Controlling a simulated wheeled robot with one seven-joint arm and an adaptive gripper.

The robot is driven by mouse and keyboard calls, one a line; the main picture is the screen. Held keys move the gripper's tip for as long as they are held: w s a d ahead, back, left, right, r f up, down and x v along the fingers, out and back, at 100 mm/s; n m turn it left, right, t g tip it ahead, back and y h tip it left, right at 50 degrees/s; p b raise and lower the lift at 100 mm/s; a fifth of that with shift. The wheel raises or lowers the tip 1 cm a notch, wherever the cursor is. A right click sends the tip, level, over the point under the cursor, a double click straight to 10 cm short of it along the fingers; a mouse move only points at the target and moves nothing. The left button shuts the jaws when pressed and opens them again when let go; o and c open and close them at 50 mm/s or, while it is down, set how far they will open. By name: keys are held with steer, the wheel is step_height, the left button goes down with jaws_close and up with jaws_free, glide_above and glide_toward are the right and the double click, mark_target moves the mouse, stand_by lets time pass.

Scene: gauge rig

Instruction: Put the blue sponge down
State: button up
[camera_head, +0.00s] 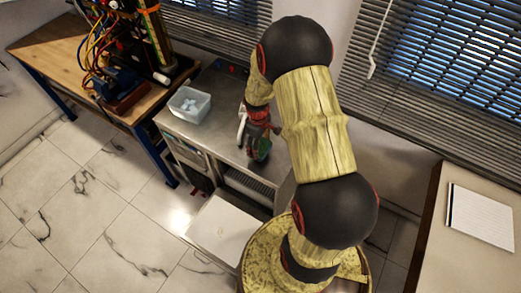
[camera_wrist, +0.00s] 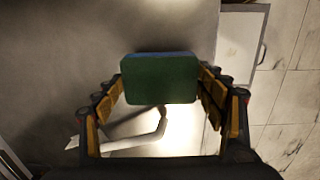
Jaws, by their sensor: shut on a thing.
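The sponge (camera_wrist: 160,80) is a rounded block in the wrist view, with a green broad face and a blue strip along its upper edge. My gripper (camera_wrist: 161,88) is shut on it, with yellow-padded fingers on its left and right sides. In the head view my gripper (camera_head: 258,135) points down over the grey metal counter (camera_head: 215,135), and a green bit of the sponge (camera_head: 263,152) shows below it. I cannot tell whether the sponge touches the counter.
A translucent tub (camera_head: 190,112) with pale blue contents stands left on the counter. A wooden table (camera_head: 50,58) with a wired rig is further left. A notebook (camera_head: 480,217) lies on the right desk.

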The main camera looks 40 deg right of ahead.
mark_target(260, 146)
steer(key=shift+d+f, duration=0.1)
steer(key=shift+f, duration=1.55)
steer(key=shift+f, duration=0.1)
steer(key=o, duration=1.1)
steer(key=shift+c, duration=0.2)
steer(key=shift+o, duration=0.2)
